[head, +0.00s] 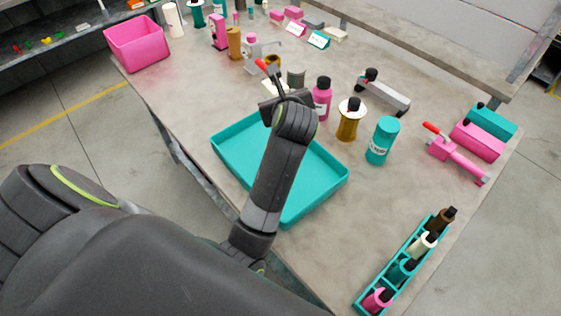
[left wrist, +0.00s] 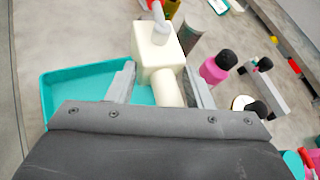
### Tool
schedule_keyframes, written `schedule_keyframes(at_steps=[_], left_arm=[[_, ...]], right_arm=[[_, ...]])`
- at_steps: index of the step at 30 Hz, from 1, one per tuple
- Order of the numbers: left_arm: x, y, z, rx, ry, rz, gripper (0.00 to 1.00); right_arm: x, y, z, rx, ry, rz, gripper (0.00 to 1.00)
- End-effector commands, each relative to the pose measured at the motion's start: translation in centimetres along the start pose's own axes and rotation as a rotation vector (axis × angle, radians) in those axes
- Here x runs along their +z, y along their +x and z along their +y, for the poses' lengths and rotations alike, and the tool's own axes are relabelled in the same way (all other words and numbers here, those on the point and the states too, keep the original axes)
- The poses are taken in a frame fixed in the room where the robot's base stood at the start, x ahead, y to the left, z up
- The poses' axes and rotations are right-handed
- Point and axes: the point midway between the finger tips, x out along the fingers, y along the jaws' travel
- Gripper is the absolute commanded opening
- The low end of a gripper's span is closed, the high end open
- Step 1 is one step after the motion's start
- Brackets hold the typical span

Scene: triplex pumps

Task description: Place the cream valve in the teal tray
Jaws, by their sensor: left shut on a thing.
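The cream valve (left wrist: 158,50) is a blocky cream body with a round stub and a grey stem, seen in the left wrist view. My left gripper (left wrist: 160,86) is shut on it, with a finger on each side of the stub. In the head view my left gripper (head: 284,103) is over the far edge of the teal tray (head: 235,128) and hides most of the valve. A red handle tip shows beyond it. The teal tray also shows in the left wrist view (left wrist: 60,85), left of and behind the fingers; its visible part is empty. My right gripper is out of view.
A pink bottle (head: 322,98), a gold bottle (head: 349,122) and a teal bottle (head: 382,141) stand right of the tray. A teal rack (head: 375,281) of bottles is at the near right. A pink bin (head: 138,48) sits at the far left corner.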

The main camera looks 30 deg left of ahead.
Motion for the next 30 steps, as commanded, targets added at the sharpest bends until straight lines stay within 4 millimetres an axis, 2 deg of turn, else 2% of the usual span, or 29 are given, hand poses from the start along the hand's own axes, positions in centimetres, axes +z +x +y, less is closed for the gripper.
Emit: schedule_keyframes(at_steps=[3,9,18,26,30], left_arm=[[-1.8,1.8,1.6,0.091,-0.032,-0.016,0.00],[-4.0,3.2,3.2,0.155,-0.059,-0.027,0.00],[-8.5,5.6,4.3,0.162,-0.061,-0.028,0.00],[-10.2,6.6,4.7,0.161,-0.062,-0.027,0.00],[-12.0,7.5,5.1,0.163,-0.060,-0.027,0.00]], right_arm=[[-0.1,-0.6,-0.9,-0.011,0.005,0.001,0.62],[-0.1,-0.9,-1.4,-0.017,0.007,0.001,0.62],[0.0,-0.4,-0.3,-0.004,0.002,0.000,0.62],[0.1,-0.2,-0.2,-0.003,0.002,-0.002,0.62],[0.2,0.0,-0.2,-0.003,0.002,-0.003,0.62]])
